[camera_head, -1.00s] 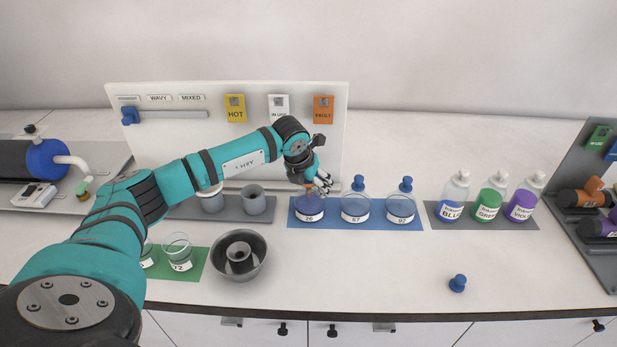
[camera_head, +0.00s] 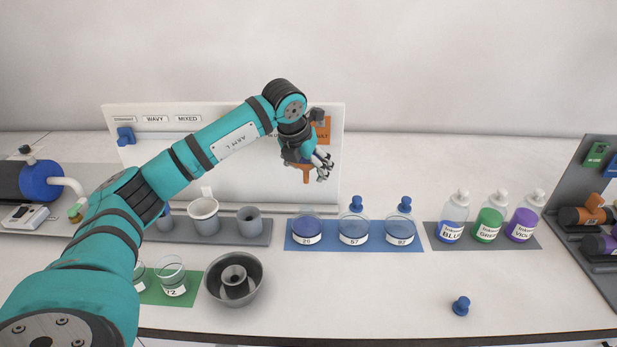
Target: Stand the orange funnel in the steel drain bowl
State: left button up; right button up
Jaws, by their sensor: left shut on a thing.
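The orange funnel (camera_head: 306,174) is held in my left gripper (camera_head: 318,163), which is shut on it. It hangs in the air above and behind the flask marked 26 (camera_head: 306,230), and the fingers hide part of it. The steel drain bowl (camera_head: 255,284) stands near the front of the counter, lower left of the gripper. A grey ring-shaped socket (camera_head: 233,276) sits inside it, and it looks empty. My right gripper is not in view.
Stoppered flasks 57 (camera_head: 354,231) and 92 (camera_head: 402,232) stand on the blue mat (camera_head: 298,246). A white cup (camera_head: 203,212) and grey holder (camera_head: 249,220) are on a grey tray. Glass beakers (camera_head: 172,278) stand left of the bowl. A loose blue stopper (camera_head: 461,306) lies right.

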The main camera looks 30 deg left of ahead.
pick_arm(q)
jog(key=shift+r+p, duration=1.75)
jog(key=shift+r, duration=1.2)
jog(key=shift+f, duration=0.1)
